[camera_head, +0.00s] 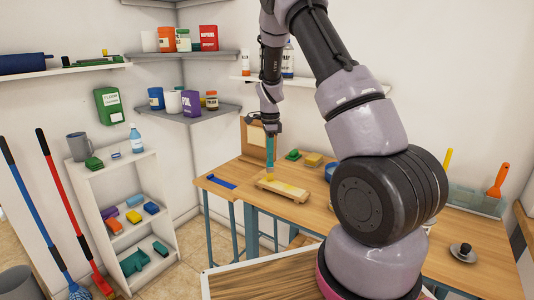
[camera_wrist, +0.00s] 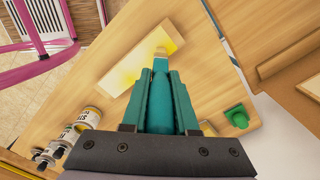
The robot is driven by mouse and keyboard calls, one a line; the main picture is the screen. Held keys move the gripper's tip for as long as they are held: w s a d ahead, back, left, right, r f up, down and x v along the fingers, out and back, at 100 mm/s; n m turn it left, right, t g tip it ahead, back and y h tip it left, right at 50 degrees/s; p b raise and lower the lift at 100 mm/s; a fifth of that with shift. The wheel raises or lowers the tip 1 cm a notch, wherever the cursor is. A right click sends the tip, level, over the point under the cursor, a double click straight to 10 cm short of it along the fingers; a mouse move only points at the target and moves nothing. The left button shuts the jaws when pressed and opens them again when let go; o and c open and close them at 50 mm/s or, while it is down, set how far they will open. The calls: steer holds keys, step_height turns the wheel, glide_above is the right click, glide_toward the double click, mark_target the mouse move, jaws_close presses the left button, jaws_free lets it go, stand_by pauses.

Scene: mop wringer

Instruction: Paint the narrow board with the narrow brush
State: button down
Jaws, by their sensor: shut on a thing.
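My gripper (camera_head: 271,150) points down over the workbench and is shut on the narrow brush (camera_head: 270,174). In the wrist view the teal fingers (camera_wrist: 160,85) close around the teal brush handle, and the pale brush tip (camera_wrist: 160,51) shows beyond them. The narrow board (camera_head: 290,190) is a pale strip lying on a wooden support on the bench. It also shows in the wrist view (camera_wrist: 137,72), with yellow patches near the brush tip and farther along. The tip is at one end of the board; I cannot tell whether it touches.
The wooden bench (camera_head: 236,170) carries a blue strip (camera_head: 221,182) at left, and a green item (camera_head: 293,154) and yellow block (camera_head: 314,159) behind the board. A white shelf unit (camera_head: 108,190) stands left.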

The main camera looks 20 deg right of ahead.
steer(key=shift+s+d, duration=3.75)
steer(key=shift+s, duration=3.1)
steer(key=w+a, duration=1.1)
steer(key=w, duration=0.3)
steer(key=shift+w+f, duration=0.15)
steer(key=shift+w, duration=0.15)
